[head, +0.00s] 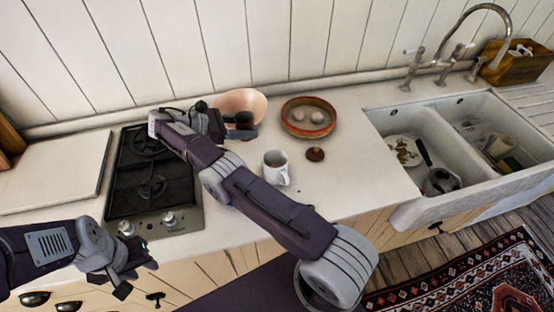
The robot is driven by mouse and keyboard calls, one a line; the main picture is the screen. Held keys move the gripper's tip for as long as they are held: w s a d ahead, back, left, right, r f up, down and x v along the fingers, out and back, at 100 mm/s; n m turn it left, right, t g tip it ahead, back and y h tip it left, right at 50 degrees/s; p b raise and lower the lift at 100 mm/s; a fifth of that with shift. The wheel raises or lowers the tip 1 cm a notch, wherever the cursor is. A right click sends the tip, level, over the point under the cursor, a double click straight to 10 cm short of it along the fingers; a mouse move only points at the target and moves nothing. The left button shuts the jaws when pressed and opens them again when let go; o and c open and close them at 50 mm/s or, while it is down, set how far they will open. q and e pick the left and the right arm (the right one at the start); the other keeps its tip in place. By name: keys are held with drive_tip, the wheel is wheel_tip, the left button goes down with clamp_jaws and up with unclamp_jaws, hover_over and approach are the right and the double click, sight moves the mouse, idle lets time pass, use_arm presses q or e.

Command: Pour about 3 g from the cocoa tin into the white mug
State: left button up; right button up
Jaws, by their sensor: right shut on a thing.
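The white mug (274,173) stands upright on the counter, right of the hob, with its handle to the right. My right arm reaches across from the lower right, behind and left of the mug. My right gripper (226,122) is shut on a small dark brown container (244,119), which looks like the cocoa tin. The container is in front of a pinkish bowl, apart from the mug. Its contents cannot be seen. My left gripper (136,278) is open and empty at the lower left, in front of the hob.
The pinkish bowl (246,97) stands near the wall. An orange-rimmed dish (326,126) holds round pale things. A small brown knobbed object (315,154) lies right of the mug. The black hob (150,205) is at left, the sink (440,205) with dishes at right.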

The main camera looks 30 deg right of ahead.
drive_tip(key=shift+w+d+f+m+g+b, duration=0.15)
drive_tip(key=shift+d+f+m+g+b, duration=0.2)
drive_tip(key=shift+d+f, duration=0.6)
drive_tip(key=shift+s+d+f+g+b, duration=0.15)
drive_tip(key=shift+d+f, duration=0.2)
drive_tip(key=shift+d, duration=0.1)
drive_tip(key=shift+s+d+f+g+b, duration=0.15)
drive_tip(key=shift+d+f, duration=0.15)
drive_tip(key=shift+d, duration=0.15)
drive_tip(key=s+r+m+t+p, duration=0.4)
drive_tip(key=s+m+t+p, duration=0.1)
drive_tip(key=p, duration=1.2)
drive_tip(key=shift+r+m, duration=0.4)
drive_tip(key=shift+m, duration=0.25)
drive_tip(key=shift+w+t, duration=0.1)
drive_tip(key=shift+t, duration=0.15)
